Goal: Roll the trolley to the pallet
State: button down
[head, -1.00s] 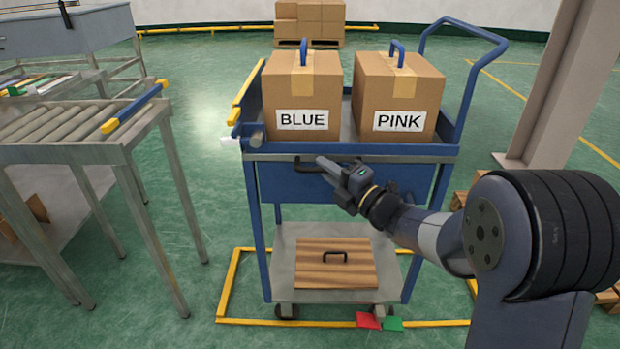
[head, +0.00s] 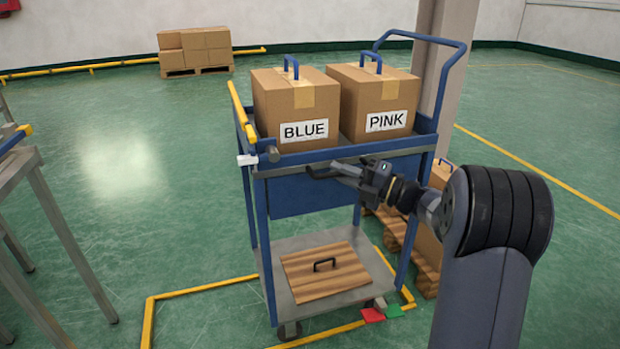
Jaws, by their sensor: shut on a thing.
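The blue trolley (head: 295,198) stands in the middle of the head view. It carries a cardboard box labelled BLUE (head: 300,105) and one labelled PINK (head: 378,115) on its top. My gripper (head: 337,170) is shut on the dark handle (head: 316,174) on the trolley's near side. A wooden lid-like board (head: 305,280) with a black grip lies on the lower shelf. A pallet (head: 435,270) with boxes stands just right of and behind the trolley, partly hidden by my arm. Another pallet (head: 197,70) with stacked boxes is far back left.
A yellow floor outline (head: 150,318) lies around and left of the trolley's foot. Red (head: 372,315) and green (head: 394,310) tabs show at its near right corner. A pillar (head: 440,60) rises behind right. A metal table (head: 50,225) stands at left. Floor behind left is open.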

jog(key=shift+w+d, duration=0.25)
jog(key=shift+d, duration=0.75)
jog(key=shift+w+d, duration=0.25)
jog(key=shift+d, duration=0.8)
jog(key=shift+w+d, duration=0.25)
jog(key=shift+d, duration=0.75)
jog(key=c, duration=1.5)
grip_release()
jog(key=shift+d, duration=0.1)
jog(key=shift+o, duration=0.2)
jog(key=p+v, duration=0.2)
jog(key=v, duration=0.8)
jog(key=shift+s+d+p, duration=0.2)
jog(key=shift+d+p, duration=0.15)
jog(key=shift+a+f, duration=0.1)
